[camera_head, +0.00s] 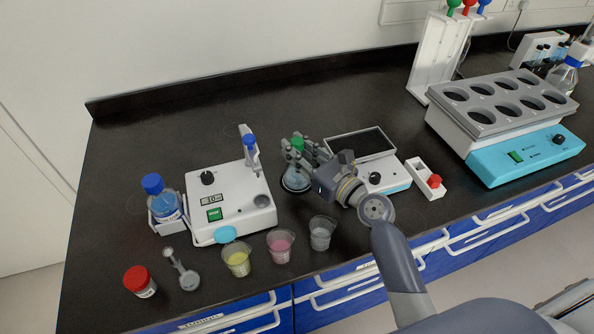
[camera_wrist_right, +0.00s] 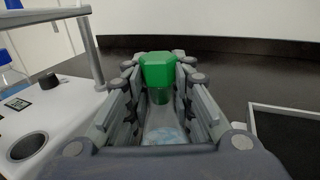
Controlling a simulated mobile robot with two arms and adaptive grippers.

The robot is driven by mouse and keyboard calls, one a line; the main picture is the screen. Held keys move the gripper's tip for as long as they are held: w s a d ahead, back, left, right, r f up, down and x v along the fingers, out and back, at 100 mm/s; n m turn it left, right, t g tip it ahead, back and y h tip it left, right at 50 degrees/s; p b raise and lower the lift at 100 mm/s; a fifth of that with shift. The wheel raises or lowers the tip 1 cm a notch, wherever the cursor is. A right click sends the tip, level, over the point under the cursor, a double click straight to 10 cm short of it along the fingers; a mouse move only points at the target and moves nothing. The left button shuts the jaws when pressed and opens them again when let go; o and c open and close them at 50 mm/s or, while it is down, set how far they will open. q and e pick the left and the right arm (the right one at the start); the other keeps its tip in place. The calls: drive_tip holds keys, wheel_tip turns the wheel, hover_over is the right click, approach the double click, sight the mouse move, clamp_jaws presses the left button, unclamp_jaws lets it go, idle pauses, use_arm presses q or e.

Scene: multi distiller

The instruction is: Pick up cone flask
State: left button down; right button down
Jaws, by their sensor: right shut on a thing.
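The cone flask (camera_head: 297,179) is clear glass with a green cap and a little bluish content. It stands upright in the head view, between the white device on the left and the one with a dark plate. My right gripper (camera_head: 297,152) is around its neck, shut on it. In the right wrist view the flask (camera_wrist_right: 163,128) sits between the two fingers of my right gripper (camera_wrist_right: 160,100), its green cap at fingertip level. Whether its base touches the support below cannot be told. My left gripper is not in view.
A white device (camera_head: 228,190) with a clamp post stands left of the flask. A dark-topped device (camera_head: 360,145) is right of it. Three cups, yellow (camera_head: 237,262), pink (camera_head: 281,247) and clear (camera_head: 321,233), stand along the front. The bench behind is clear.

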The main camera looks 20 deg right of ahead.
drive_tip(key=shift+r, duration=0.5)
wheel_tip(320, 180, up, 17)
drive_tip(key=p, duration=0.5)
